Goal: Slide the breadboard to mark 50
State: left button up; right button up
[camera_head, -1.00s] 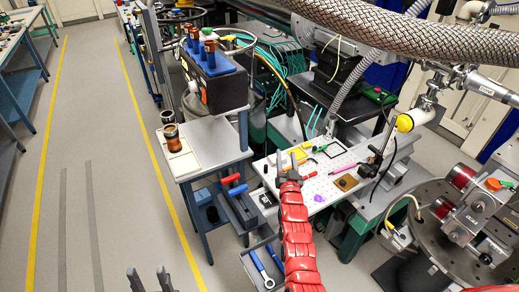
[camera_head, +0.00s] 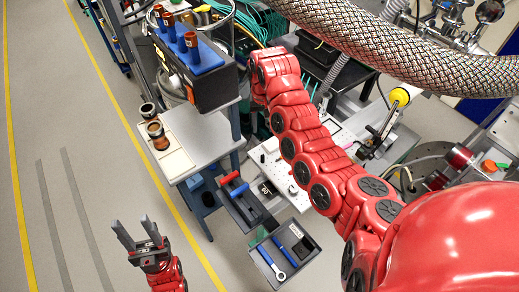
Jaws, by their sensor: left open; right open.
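The breadboard (camera_head: 272,172) is a pale perforated plate on the bench, right of the small side table. My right arm lies across it in the head view and hides most of it, including most of the items on it. The far end of that arm is beside the dark box, and its gripper is hidden from view. My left gripper (camera_head: 138,241) is open and empty, low at the left over the floor, well apart from the breadboard. I cannot make out mark 50 or any scale.
A side table (camera_head: 199,137) holds two amber-and-black cylinders (camera_head: 158,134). Behind it stands a dark box (camera_head: 198,76) with copper-topped blue holders. Tool trays (camera_head: 286,258) sit below the bench. A braided hose (camera_head: 380,38) crosses the top. Floor is clear at left.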

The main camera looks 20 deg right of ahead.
jog(key=b, duration=0.5)
send_over(263, 155)
notch_tip(263, 155, down, 11)
jog(key=shift+s+a+f, duration=0.1)
jog(key=shift+f, duration=0.05)
notch_tip(263, 155, down, 4)
jog(key=shift+r+p, duration=0.15)
jog(key=shift+p, duration=0.65)
jog(key=shift+f, duration=1.05)
grip_shut()
